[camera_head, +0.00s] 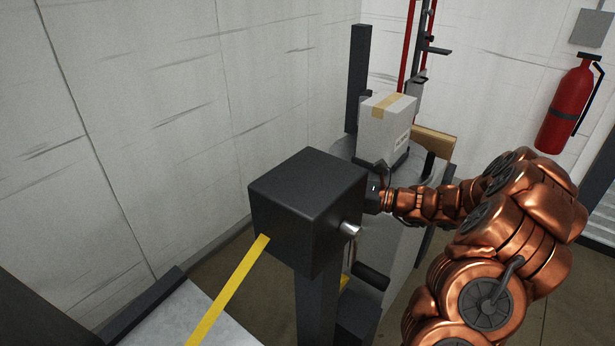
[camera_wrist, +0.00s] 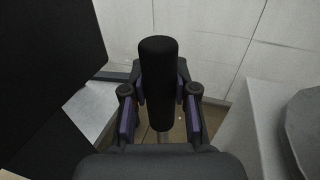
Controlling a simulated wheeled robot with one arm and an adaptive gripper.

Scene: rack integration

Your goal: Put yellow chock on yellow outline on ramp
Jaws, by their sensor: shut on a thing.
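My gripper (camera_wrist: 160,115) is shut on a black cylinder, which looks like a handle (camera_wrist: 158,70), standing upright between its fingers. What the handle belongs to cannot be told. In the head view my copper arm reaches in from the right, and the gripper is mostly hidden behind a black box on a post (camera_head: 310,205). No yellow chock can be made out in either view.
A grey rounded cabinet (camera_head: 400,250) stands behind the black box, with a taped white carton (camera_head: 386,125) on top. The black box also fills the left of the wrist view (camera_wrist: 45,60). A red fire extinguisher (camera_head: 566,108) hangs on the right wall.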

